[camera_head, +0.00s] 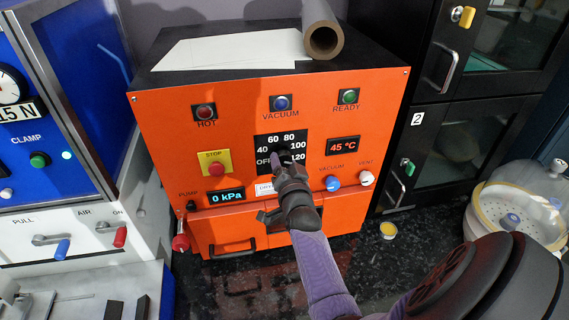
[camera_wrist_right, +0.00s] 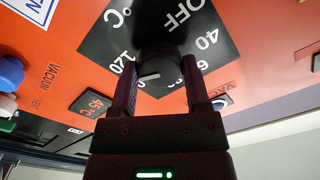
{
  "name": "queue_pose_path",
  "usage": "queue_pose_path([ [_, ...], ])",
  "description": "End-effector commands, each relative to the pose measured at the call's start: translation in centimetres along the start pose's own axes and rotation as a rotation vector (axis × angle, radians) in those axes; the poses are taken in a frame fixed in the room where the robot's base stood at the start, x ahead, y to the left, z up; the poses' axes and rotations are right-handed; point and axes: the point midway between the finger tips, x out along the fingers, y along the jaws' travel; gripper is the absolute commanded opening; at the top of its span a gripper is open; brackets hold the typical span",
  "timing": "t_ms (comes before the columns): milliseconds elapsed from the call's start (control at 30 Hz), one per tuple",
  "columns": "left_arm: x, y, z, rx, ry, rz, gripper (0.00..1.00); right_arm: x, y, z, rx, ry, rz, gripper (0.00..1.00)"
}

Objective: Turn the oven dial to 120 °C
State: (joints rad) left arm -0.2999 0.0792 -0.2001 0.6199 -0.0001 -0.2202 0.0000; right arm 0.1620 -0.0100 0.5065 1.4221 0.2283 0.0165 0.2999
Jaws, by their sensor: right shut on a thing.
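The orange oven (camera_head: 160,122) stands in the middle of the head view with its front facing me. Its black dial plate (camera_head: 262,141) carries OFF, 40, 60, 80, 100 and 120 around the dial. My right gripper (camera_head: 283,160) reaches the plate and covers much of the dial there. In the right wrist view the black round dial (camera_wrist_right: 155,68) sits between the two fingers of my right gripper (camera_wrist_right: 158,85), which are shut on it. A pale pointer mark shows on the dial, but I cannot tell exactly which number it points at. My left gripper is not in view.
The oven's temperature display (camera_head: 342,146) reads 45 °C. A yellow-backed stop button (camera_head: 216,163), a blue vacuum knob (camera_head: 333,183) and a white vent knob (camera_head: 366,178) are close by. A blue machine (camera_head: 80,110) stands left. A glass desiccator (camera_head: 520,205) stands right.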

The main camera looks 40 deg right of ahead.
Motion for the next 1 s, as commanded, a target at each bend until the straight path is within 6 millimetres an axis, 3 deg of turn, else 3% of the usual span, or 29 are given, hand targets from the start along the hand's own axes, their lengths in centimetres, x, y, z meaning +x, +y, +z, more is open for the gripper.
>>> queue_pose_path([
  [100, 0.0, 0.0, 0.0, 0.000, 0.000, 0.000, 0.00, -0.1, 0.1, 0.2, 0.002, -0.005, 0.002, 0.02],
  [133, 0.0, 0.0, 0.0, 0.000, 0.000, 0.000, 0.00, -0.1, 0.1, 0.2, 0.002, -0.005, 0.002, 0.63],
  [300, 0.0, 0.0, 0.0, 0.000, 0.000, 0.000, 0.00, 0.0, 0.0, 0.1, 0.001, -0.003, 0.001, 0.96],
  [633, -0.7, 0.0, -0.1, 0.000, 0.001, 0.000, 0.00, -0.7, -0.1, -0.1, 0.000, -0.004, 0.002, 0.96],
  [833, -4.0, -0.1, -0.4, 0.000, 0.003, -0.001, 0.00, -5.2, -0.3, -0.5, -0.001, -0.007, 0.003, 0.96],
  [1000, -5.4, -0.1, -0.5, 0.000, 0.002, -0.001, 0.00, -8.7, -0.2, -0.2, 0.000, -0.005, 0.003, 0.96],
])
